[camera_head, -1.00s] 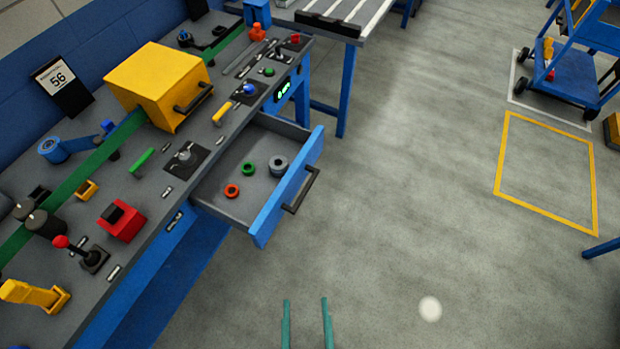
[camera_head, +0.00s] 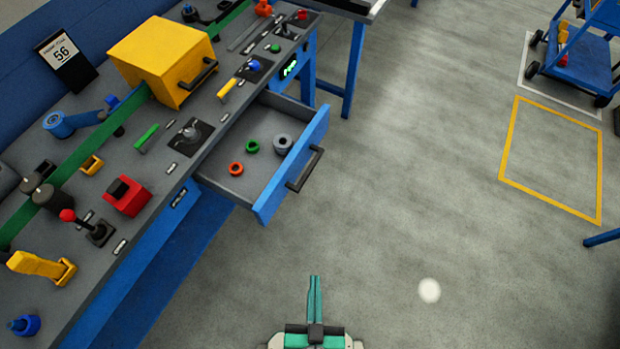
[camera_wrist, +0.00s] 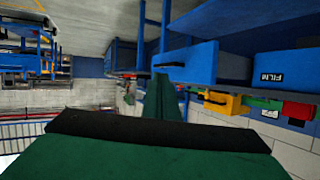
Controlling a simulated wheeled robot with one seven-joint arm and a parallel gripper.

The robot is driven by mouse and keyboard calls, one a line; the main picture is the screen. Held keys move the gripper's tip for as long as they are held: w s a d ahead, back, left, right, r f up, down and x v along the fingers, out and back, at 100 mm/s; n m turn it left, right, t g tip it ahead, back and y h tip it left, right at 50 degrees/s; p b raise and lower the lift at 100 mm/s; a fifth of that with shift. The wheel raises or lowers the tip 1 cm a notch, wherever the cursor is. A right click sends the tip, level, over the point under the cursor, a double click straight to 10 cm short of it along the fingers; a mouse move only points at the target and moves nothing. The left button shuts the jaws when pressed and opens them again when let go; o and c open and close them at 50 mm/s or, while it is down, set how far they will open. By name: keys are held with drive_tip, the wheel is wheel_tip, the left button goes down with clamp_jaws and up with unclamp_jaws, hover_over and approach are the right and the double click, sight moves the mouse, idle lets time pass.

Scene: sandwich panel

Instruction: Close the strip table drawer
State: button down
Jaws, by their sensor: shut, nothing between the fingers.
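The strip table drawer (camera_head: 284,172) is blue-fronted with a dark bar handle (camera_head: 305,169) and stands pulled out from the grey-topped table (camera_head: 150,183). Inside it lie an orange ring (camera_head: 236,168), a green ring (camera_head: 252,146) and a grey ring (camera_head: 282,143). My gripper (camera_head: 315,280) is shut and empty, with its teal fingers together, over the floor in front of the drawer and apart from it. In the wrist view my gripper (camera_wrist: 165,85) points toward a blue front with a dark handle, which looks like the drawer.
The table top holds a yellow box (camera_head: 165,58), a red block (camera_head: 126,196), a joystick (camera_head: 92,228) and other controls. A blue cart (camera_head: 577,65) stands at the far right beyond a yellow floor outline (camera_head: 550,160). The floor right of the drawer is clear.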

drive_tip(key=w+d+f+m+g+y, duration=0.1)
drive_tip(key=w+f+m+g+y, duration=0.25)
drive_tip(key=f, duration=0.85)
drive_tip(key=w+d+f+m+g+y, duration=0.15)
drive_tip(key=w+f+m, duration=0.35)
drive_tip(key=f, duration=0.8)
drive_tip(key=w+r+y, duration=0.2)
drive_tip(key=w+y, duration=0.1)
drive_tip(key=w, duration=0.5)
drive_tip(key=w+d+r+n+y, duration=0.25)
drive_tip(key=d+r+y, duration=0.2)
drive_tip(key=r, duration=0.35)
drive_tip(key=w+d+r+n+y, duration=0.1)
drive_tip(key=w+d+r+y, duration=0.25)
drive_tip(key=d+r, duration=0.4)
drive_tip(key=s+r+x, duration=0.1)
drive_tip(key=r+x, duration=0.1)
drive_tip(key=x, duration=1.3)
drive_tip(key=shift+a, duration=0.4)
